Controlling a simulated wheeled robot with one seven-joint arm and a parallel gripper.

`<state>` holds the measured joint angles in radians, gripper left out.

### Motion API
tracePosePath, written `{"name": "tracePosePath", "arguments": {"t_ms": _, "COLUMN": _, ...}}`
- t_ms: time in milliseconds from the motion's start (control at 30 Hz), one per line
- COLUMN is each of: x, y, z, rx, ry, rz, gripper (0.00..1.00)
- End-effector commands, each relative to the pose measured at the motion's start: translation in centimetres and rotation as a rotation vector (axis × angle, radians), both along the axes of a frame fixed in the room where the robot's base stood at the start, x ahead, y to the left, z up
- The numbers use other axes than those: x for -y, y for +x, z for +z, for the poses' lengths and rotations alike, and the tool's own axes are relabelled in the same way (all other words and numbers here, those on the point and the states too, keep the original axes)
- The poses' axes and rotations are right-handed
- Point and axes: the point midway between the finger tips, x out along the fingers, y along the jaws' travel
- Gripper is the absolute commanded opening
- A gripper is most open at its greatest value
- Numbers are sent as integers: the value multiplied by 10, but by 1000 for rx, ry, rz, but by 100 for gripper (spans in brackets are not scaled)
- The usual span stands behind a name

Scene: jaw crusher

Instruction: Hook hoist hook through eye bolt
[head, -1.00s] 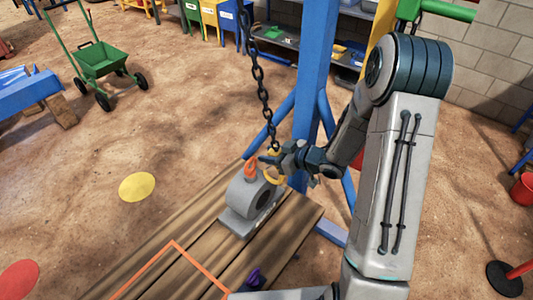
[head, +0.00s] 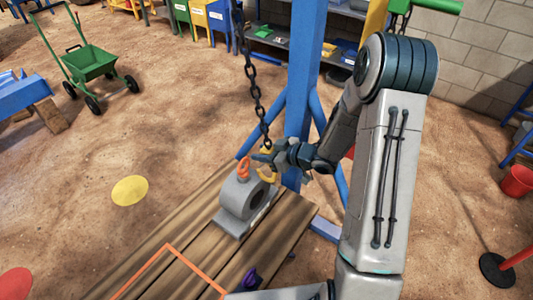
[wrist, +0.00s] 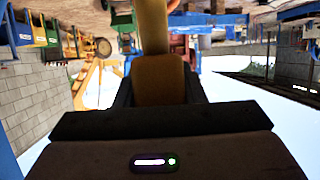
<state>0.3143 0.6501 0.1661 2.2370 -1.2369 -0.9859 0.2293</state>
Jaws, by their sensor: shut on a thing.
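The yellow hoist hook (head: 268,172) hangs from the dark chain (head: 254,95). My gripper (head: 262,157) is shut on the hook near its top; the wrist view shows its yellow body (wrist: 158,80) between my fingers. The orange eye bolt (head: 243,166) stands upright on top of the grey bearing block (head: 240,198). In the head view the hook is just right of the eye bolt. My fingers partly cover the hook, and I cannot tell whether its tip touches the ring.
The block sits on a wooden plank deck (head: 180,245) with an orange outline. A small purple object (head: 250,279) lies near the front. A blue post (head: 304,80) with slanted braces stands close behind my gripper.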

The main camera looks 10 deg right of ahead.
Motion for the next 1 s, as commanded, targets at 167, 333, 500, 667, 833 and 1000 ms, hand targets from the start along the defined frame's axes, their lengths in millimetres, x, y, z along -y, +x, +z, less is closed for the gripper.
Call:
{"name": "tracePosePath", "arguments": {"t_ms": 167, "x": -6, "y": 4, "z": -7, "rx": -11, "ry": -5, "rz": -1, "gripper": 0}}
{"name": "tracePosePath", "arguments": {"t_ms": 333, "x": -12, "y": 9, "z": -9, "rx": -11, "ry": -6, "rz": -3, "gripper": 0}}
{"name": "tracePosePath", "arguments": {"t_ms": 500, "x": -19, "y": 14, "z": -11, "rx": -11, "ry": -6, "rz": -2, "gripper": 0}}
{"name": "tracePosePath", "arguments": {"t_ms": 667, "x": -22, "y": 16, "z": -11, "rx": -12, "ry": -6, "rz": -3, "gripper": 0}}
{"name": "tracePosePath", "arguments": {"t_ms": 833, "x": -22, "y": 16, "z": -12, "rx": -13, "ry": -6, "rz": -4, "gripper": 0}}
{"name": "tracePosePath", "arguments": {"t_ms": 1000, "x": -22, "y": 16, "z": -11, "rx": -17, "ry": -9, "rz": -3, "gripper": 0}}
